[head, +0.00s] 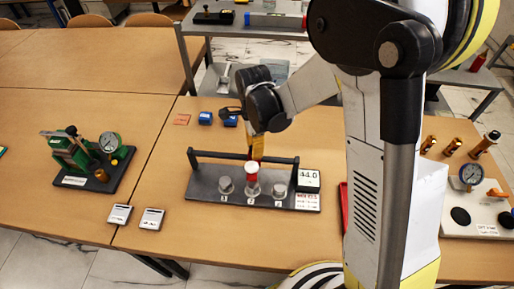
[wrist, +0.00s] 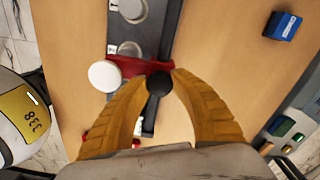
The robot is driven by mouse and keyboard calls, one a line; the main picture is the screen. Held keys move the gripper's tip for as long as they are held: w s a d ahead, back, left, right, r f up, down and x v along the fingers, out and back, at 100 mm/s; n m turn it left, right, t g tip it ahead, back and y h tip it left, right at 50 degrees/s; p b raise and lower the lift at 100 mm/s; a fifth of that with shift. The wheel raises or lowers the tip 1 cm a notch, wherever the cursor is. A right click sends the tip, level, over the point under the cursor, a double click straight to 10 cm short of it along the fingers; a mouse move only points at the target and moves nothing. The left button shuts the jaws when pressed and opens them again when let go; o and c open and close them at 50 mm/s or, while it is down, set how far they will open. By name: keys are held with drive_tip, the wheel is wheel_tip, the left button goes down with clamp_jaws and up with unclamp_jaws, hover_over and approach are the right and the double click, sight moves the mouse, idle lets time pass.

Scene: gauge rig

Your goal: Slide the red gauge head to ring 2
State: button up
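The gauge rig (head: 205,191) is a dark base with a rail between two posts and a row of grey rings labelled 1, 2 and 3. The red gauge head (head: 251,182) sits on the rail and lines up with ring 2 (head: 252,190) in the head view. In the wrist view the head's white disc (wrist: 105,75) and red body (wrist: 132,67) show beside two grey rings. My gripper (head: 256,158) has its yellow fingers (wrist: 160,78) closed around the head's black knob (wrist: 158,84). Exact centring over ring 2 cannot be told.
A display reading 44.0 (head: 309,179) stands at the rig's right end. A green gauge device (head: 75,150) and two small grey boxes (head: 152,218) are to the left. Blue blocks (head: 205,118) lie behind. A red tray (head: 344,205) is close on the right.

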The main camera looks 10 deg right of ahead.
drive_tip(key=shift+o, duration=0.4)
wheel_tip(320, 180, up, 12)
idle(0.3)
idle(0.4)
drive_tip(key=s+d+r+n+t, duration=0.3)
drive_tip(key=s+d+n, duration=0.1)
drive_tip(key=s+n, duration=0.3)
drive_tip(key=s+d+r+n+t, duration=0.3)
drive_tip(key=s+d+n+t, duration=0.1)
drive_tip(key=s+n, duration=0.4)
drive_tip(key=shift+s+d+r+n, duration=0.25)
drive_tip(key=shift+d+n, duration=0.05)
drive_tip(key=shift+n, duration=0.8)
